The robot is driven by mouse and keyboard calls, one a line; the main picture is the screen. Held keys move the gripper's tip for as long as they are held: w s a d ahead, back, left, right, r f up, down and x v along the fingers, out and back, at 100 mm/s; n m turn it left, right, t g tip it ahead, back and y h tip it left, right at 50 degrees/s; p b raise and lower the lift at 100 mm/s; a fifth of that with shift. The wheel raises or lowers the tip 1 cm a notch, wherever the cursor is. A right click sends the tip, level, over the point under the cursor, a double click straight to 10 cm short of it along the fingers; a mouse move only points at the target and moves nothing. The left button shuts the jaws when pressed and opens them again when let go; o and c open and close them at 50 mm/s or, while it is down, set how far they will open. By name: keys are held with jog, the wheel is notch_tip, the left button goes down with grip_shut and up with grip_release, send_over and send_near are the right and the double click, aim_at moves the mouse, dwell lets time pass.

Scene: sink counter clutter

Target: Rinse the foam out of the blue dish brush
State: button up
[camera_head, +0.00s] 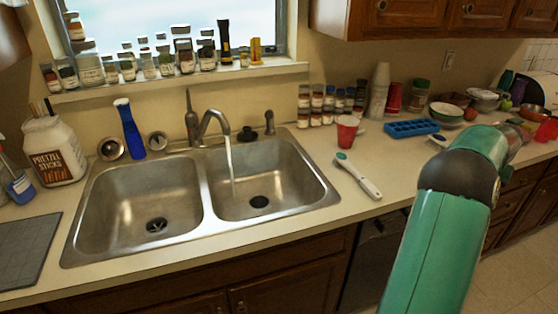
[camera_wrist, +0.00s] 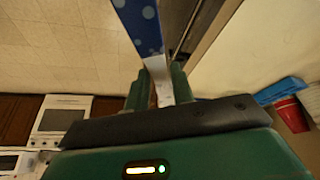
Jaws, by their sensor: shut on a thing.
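In the wrist view my gripper (camera_wrist: 161,84) is shut on a long flat blue thing (camera_wrist: 141,22) with pale round spots and a whitish lower part. It may be the blue dish brush, but its head is out of view and I cannot tell whether the spots are foam. In the head view my arm hides the gripper at the right. Water runs from the faucet (camera_head: 213,120) into the right basin (camera_head: 290,180) of the steel sink. A white-handled brush with a teal head (camera_head: 366,182) lies on the counter right of the sink.
The left basin (camera_head: 120,205) is empty. A blue upright thing with a white top (camera_head: 130,130) and a pretzel jar (camera_head: 55,150) stand left of the faucet. A red cup (camera_head: 347,133) and blue tray (camera_head: 412,128) sit right of the sink. Jars line the window sill.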

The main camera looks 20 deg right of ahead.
jog(key=shift+s+a, duration=0.1)
jog(key=shift+a, duration=0.05)
jog(key=shift+w+d, duration=0.3)
jog(key=shift+d, duration=0.25)
jog(key=shift+a, duration=0.1)
jog(key=shift+s+a, duration=0.3)
jog(key=shift+a, duration=0.15)
jog(key=shift+d, duration=0.1)
dwell(0.4)
jog(key=shift+w+d, duration=0.35)
jog(key=shift+d, duration=0.05)
jog(key=shift+s+a, duration=0.1)
